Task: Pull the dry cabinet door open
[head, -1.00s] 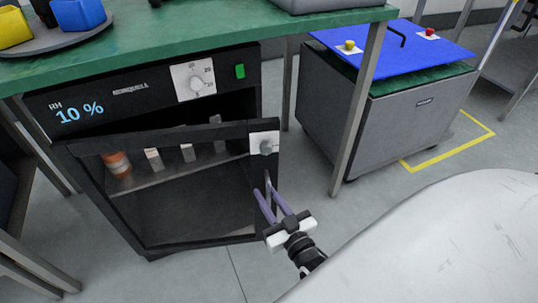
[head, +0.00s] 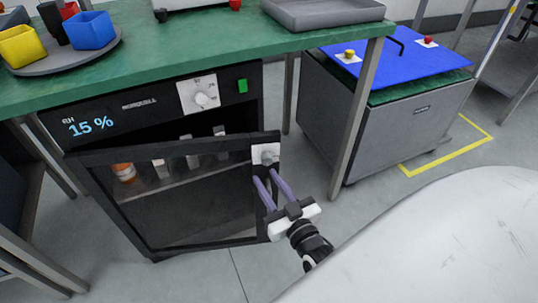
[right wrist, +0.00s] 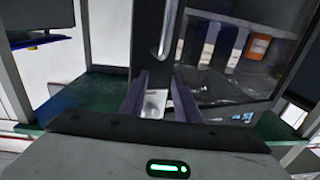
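The dry cabinet (head: 60,108) stands under the green bench. Its dark-framed glass door (head: 165,148) is ajar, swung a little out at the right side. The handle (head: 267,157) sits on a pale plate at the door's upper right; in the right wrist view it is a metal bar (right wrist: 166,32). My right gripper (head: 263,178) has its purple fingers just below the handle. The fingers (right wrist: 160,82) are apart in the right wrist view, and nothing is clearly clamped. Contact with the handle cannot be told. My left gripper is not in view.
The cabinet display reads 15 %. An orange-labelled container (head: 125,172) and pale items stand on the shelf behind the glass. Bench legs (head: 362,105) and a grey unit with a blue top (head: 400,125) stand to the right. Grey floor is free before the door.

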